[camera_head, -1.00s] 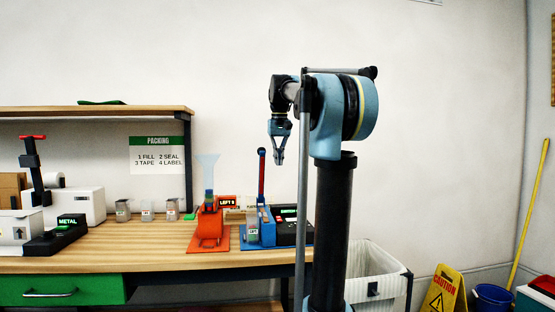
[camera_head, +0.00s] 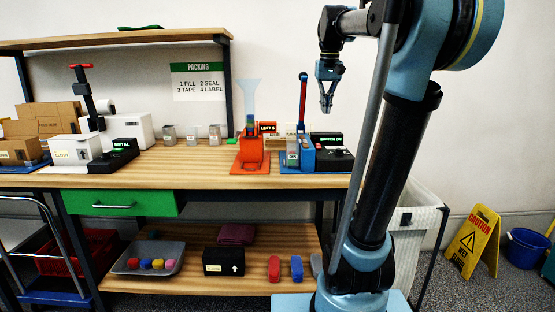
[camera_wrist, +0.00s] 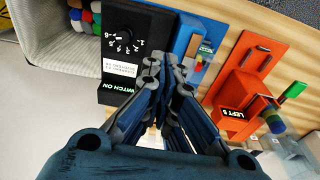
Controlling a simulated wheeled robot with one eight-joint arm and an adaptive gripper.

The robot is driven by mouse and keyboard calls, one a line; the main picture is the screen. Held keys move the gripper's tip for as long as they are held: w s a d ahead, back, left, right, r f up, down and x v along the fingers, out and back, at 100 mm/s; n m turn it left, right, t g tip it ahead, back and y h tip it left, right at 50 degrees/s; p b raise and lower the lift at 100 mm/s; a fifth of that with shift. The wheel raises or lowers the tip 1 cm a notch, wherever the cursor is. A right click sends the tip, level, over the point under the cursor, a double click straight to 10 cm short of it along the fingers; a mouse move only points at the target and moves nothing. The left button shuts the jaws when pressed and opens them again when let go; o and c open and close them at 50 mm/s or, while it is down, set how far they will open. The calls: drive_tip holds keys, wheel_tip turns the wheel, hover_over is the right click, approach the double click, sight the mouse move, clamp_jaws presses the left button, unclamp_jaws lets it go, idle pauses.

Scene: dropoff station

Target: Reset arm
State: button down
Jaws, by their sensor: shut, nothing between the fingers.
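My gripper (camera_head: 327,100) hangs pointing down above the right end of the wooden bench (camera_head: 200,176), apart from everything on it. Its fingers are together with nothing between them. In the wrist view my gripper (camera_wrist: 165,75) fills the lower middle. Below it stand a black box with a dial (camera_head: 335,158) and a "SWITCH ON" display, a blue device with a lever (camera_head: 302,140), and an orange-red device (camera_head: 250,155) marked "LEFT". The wrist view also shows the black box (camera_wrist: 135,45) and the orange-red device (camera_wrist: 250,75).
A shelf (camera_head: 110,38) runs above the bench. Several small containers (camera_head: 192,135) stand mid-bench, with cardboard boxes (camera_head: 45,125) at left. Below are a grey tray (camera_head: 122,262) and a black box (camera_head: 223,262). A white bin (camera_head: 415,215) and yellow caution sign (camera_head: 473,240) are at right.

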drive_tip(key=s+f, duration=1.3)
drive_tip(key=f, duration=0.4)
drive_tip(key=s+f, duration=1.3)
drive_tip(key=f, duration=0.5)
wheel_tip(320, 180, up, 34)
hover_over(319, 135)
drive_tip(key=s, duration=0.6)
drive_tip(key=w+f, duration=0.1)
drive_tip(key=f, duration=0.3)
drive_tip(key=w+f, duration=0.1)
drive_tip(key=f, duration=0.9)
drive_tip(key=shift+w+a, duration=0.25)
drive_tip(key=shift+w, duration=0.15)
